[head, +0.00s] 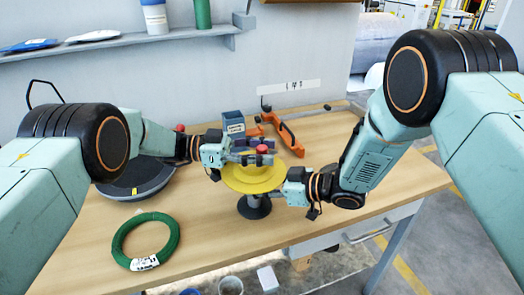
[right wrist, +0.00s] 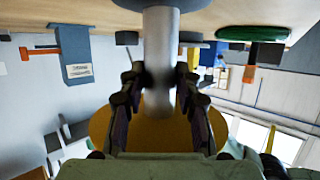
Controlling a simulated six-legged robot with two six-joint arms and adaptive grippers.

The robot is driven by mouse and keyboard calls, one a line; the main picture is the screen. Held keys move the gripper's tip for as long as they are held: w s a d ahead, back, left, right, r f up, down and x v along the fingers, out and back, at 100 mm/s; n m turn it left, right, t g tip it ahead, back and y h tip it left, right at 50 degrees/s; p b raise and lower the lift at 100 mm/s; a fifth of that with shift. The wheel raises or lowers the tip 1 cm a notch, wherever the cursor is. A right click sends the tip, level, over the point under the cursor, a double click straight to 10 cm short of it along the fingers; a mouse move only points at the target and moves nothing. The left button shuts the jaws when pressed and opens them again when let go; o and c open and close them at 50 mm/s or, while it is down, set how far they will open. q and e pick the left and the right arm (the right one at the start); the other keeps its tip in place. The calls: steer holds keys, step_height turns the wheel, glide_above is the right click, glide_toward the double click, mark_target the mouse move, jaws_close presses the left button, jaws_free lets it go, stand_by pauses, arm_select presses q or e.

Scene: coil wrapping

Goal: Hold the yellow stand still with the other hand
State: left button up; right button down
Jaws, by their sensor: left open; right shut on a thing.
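The yellow stand (head: 256,182) stands upright on the table, with a wide yellow disc, a red knob on top and a dark round base (head: 254,208). Its grey post (right wrist: 161,50) shows in the right wrist view, between the fingers of my right gripper (right wrist: 160,85), with the yellow disc behind. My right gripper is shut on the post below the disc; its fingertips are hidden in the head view. My left gripper (head: 262,152) is open over the disc, close to the red knob; I cannot tell whether it touches.
A green coil (head: 120,241) with a white label lies at the front left of the table (head: 205,240). A dark round platter (head: 128,188) lies behind it. A blue box (head: 233,122) and an orange tool (head: 288,136) are behind the stand. The table's front edge is near the stand.

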arm_select(q)
jaws_close()
stand_by(0.4)
steer(key=shift+r+n+t, duration=0.1)
steer(key=shift+n+t, duration=0.4)
steer(key=shift+t, duration=0.3)
steer(key=shift+n+t, duration=1.1)
steer(key=shift+t, duration=0.6)
steer(key=n+t+y, duration=0.1)
steer(key=t, duration=0.1)
steer(key=n+t, duration=0.2)
steer(key=t, duration=0.1)
steer(key=shift+d+n+y, duration=0.1)
steer(key=shift+n+y, duration=0.2)
steer(key=shift+y, duration=0.1)
steer(key=shift+n+t+y, duration=1)
steer(key=shift+n+t, duration=0.2)
steer(key=shift+t, duration=0.6)
steer(key=shift+n+t+y, duration=0.8)
steer(key=shift+t+y, duration=0.1)
jaws_free()
